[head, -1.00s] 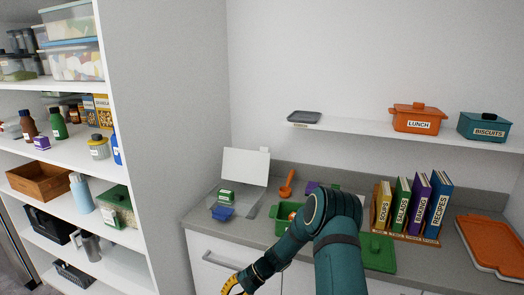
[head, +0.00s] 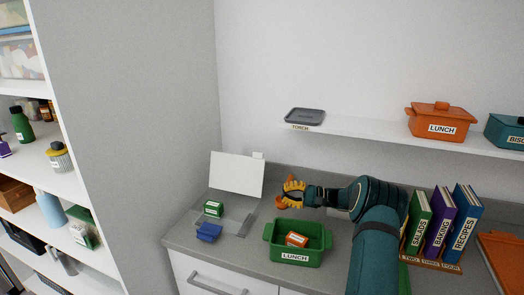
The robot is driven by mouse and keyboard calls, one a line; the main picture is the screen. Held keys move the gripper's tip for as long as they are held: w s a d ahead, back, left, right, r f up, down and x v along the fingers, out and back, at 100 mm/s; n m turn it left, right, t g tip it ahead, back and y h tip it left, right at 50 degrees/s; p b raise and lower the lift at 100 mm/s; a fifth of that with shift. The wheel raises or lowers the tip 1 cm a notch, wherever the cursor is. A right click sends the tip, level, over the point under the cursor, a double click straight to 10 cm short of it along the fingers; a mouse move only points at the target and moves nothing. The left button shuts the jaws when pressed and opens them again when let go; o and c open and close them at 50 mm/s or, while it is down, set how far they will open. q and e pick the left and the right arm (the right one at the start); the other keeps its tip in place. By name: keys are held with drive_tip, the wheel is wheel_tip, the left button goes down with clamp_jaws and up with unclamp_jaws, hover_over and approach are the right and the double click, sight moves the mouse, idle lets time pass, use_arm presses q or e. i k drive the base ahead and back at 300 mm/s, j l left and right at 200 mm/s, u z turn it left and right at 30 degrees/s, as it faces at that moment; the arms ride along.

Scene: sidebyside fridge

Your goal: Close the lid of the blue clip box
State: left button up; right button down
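A clear, shallow box (head: 239,221) stands on the counter at the left, with a white lid panel (head: 236,174) standing up and leaning back at its rear. A small green packet (head: 213,208) and a small blue item (head: 208,232) lie in or on it. I cannot read a label on this box, and blue shows only on the small item. My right gripper (head: 286,193), with yellow fingers, is just right of the raised lid, apart from it, fingers pointing left. Its finger gap is too small to judge. My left gripper is out of view.
A green LUNCH box (head: 297,244), open with an orange packet (head: 297,239) inside, stands right of the clear box. Books (head: 441,219) stand to the right beyond my arm. A wall shelf (head: 370,131) hangs above. A tall shelf unit (head: 60,190) is at the left.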

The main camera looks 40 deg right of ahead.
sight(237, 174)
drive_tip(key=i+l, duration=0.3)
drive_tip(key=l, duration=0.15)
drive_tip(key=i+l, duration=0.25)
drive_tip(key=l, duration=0.25)
